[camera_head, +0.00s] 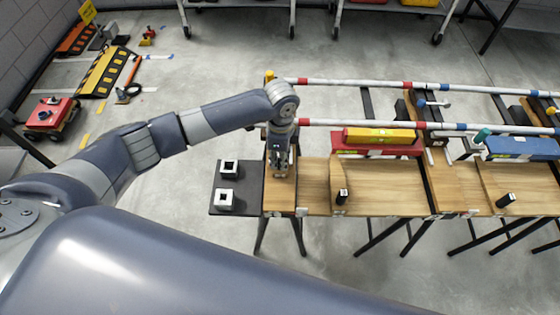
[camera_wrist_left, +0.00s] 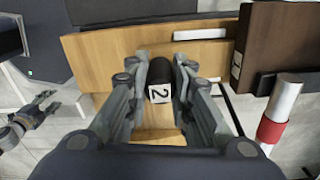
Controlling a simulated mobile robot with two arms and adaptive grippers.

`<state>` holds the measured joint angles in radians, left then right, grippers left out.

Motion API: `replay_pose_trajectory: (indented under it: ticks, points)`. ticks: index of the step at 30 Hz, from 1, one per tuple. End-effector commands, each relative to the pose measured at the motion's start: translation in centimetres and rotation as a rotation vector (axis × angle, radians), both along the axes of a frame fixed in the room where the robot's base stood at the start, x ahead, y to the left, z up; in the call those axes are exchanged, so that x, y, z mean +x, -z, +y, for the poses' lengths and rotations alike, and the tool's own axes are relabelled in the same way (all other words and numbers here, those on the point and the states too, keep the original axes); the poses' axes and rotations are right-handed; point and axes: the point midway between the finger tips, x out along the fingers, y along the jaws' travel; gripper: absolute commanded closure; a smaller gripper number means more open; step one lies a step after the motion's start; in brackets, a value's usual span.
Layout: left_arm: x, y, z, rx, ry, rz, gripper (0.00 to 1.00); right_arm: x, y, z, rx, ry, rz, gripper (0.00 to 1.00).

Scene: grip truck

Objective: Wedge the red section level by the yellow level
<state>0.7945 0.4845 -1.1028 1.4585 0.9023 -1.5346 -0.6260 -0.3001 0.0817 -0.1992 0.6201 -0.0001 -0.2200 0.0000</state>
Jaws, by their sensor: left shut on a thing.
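The red section (camera_head: 376,149) lies along the back of the bench, with the yellow level (camera_head: 382,135) lying on top of it. My left gripper (camera_head: 279,170) is over the bench's left end, left of the red section and apart from it. In the left wrist view my left gripper (camera_wrist_left: 160,75) is shut on a black wedge (camera_wrist_left: 160,92) with a white label "2". The wooden board is below it. The wedge is mostly hidden by the fingers in the head view. My right gripper (camera_wrist_left: 38,108) shows small at the left of the wrist view, its fingers apart.
Other black wedges stand on the wood, one (camera_head: 342,196) left and one (camera_head: 506,200) right. Two black-and-white blocks (camera_head: 224,199) sit on the dark side shelf (camera_head: 215,182). A blue section (camera_head: 520,147) lies right. Banded pipes (camera_head: 350,83) run along the back.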

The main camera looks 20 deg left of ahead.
Motion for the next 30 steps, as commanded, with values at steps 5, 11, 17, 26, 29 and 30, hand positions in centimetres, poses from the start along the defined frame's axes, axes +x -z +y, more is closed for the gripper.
replay_pose_trajectory:
  ticks: [5, 11, 17, 26, 29, 30]
  points:
    - [1.0, 0.0, 0.3, 0.001, -0.003, -0.006, 1.0, 0.0, 0.4, 0.0, 0.0, 0.0, 0.0, 0.53]
    - [1.9, 0.0, 0.5, 0.001, -0.002, -0.006, 1.0, 0.0, 0.8, 0.1, 0.001, 0.0, 0.0, 0.53]
    - [2.7, 0.0, 0.7, 0.001, -0.002, -0.005, 1.0, 0.0, 1.1, 0.3, 0.003, 0.001, 0.0, 0.53]
    - [4.0, 0.0, 1.1, 0.0, -0.003, -0.005, 1.0, 0.0, 1.8, 0.3, 0.004, 0.001, 0.0, 0.53]
    - [4.4, 0.0, 1.2, -0.001, -0.002, -0.004, 1.0, 0.0, 2.0, 0.3, 0.004, 0.0, 0.0, 0.53]
    - [4.6, 0.0, 1.3, -0.001, -0.002, -0.004, 1.0, 0.0, 2.1, 0.3, 0.004, 0.0, 0.0, 0.53]
